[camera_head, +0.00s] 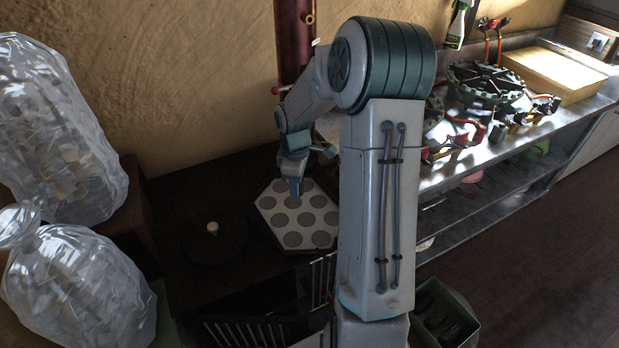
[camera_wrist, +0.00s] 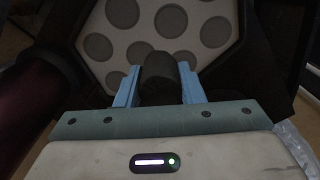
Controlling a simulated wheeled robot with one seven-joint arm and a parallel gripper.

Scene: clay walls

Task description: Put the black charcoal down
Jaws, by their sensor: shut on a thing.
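My gripper (camera_wrist: 160,82) is shut on a dark, rounded piece, the black charcoal (camera_wrist: 160,68), with one blue finger on each side of it. In the head view my gripper (camera_head: 295,190) points down over the far-left part of a pale hexagonal board with grey round spots (camera_head: 322,201). The charcoal cannot be made out there. In the wrist view it overlaps the edge of the board (camera_wrist: 205,10); I cannot tell whether it touches the board.
A dark round plate with a pale knob (camera_head: 212,228) is left of the board. Clear plastic bags (camera_head: 75,285) fill the left side. A metal counter (camera_head: 475,150) with burners and tools stands right. A green bin (camera_head: 470,342) with dark pieces is low at the front.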

